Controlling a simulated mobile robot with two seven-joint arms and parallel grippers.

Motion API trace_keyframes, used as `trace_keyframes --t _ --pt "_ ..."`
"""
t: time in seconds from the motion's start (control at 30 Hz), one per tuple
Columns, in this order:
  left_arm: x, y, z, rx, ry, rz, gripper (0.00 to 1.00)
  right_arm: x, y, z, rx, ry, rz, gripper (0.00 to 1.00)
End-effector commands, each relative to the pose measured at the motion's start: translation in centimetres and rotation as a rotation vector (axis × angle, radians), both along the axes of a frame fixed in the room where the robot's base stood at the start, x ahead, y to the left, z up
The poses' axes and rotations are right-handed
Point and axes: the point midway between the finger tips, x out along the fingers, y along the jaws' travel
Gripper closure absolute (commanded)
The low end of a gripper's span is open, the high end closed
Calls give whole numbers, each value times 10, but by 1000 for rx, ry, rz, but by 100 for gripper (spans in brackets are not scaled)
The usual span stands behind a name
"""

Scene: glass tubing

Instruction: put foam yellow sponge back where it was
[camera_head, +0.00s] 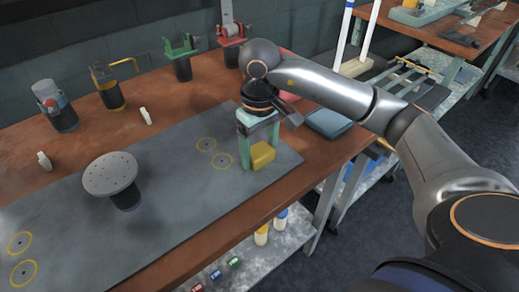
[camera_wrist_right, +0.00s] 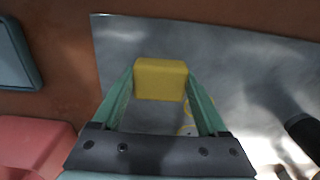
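The yellow foam sponge (camera_head: 262,154) is a small block at the right end of the grey mat (camera_head: 180,215). My right gripper (camera_head: 260,150) points down over it, with one green finger on each side. In the right wrist view the sponge (camera_wrist_right: 160,78) fills the gap between the fingertips (camera_wrist_right: 160,85), and both appear to touch its sides. The sponge is on or just above the mat; I cannot tell which. My left gripper is not in view.
Two pairs of yellow rings mark the mat, one pair (camera_head: 214,152) just left of the sponge. A round perforated stand (camera_head: 110,174) is further left. Tools and burners line the back. A blue-grey tray (camera_head: 328,121) lies right of the mat.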

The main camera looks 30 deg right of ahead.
Motion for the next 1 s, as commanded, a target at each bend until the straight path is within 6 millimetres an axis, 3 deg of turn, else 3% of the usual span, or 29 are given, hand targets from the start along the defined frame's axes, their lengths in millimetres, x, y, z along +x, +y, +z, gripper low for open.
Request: trace_keyframes --t 0.03,0.2,0.57,1.0 --pt "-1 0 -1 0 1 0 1 0 0 0 0 0 0 19" --pt "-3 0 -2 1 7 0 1 0 0 0 0 0 0 0" --pt "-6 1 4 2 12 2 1 0 0 6 1 0 0 0" --pt "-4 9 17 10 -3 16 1 1 -1 94 -1 -5 -2 0"
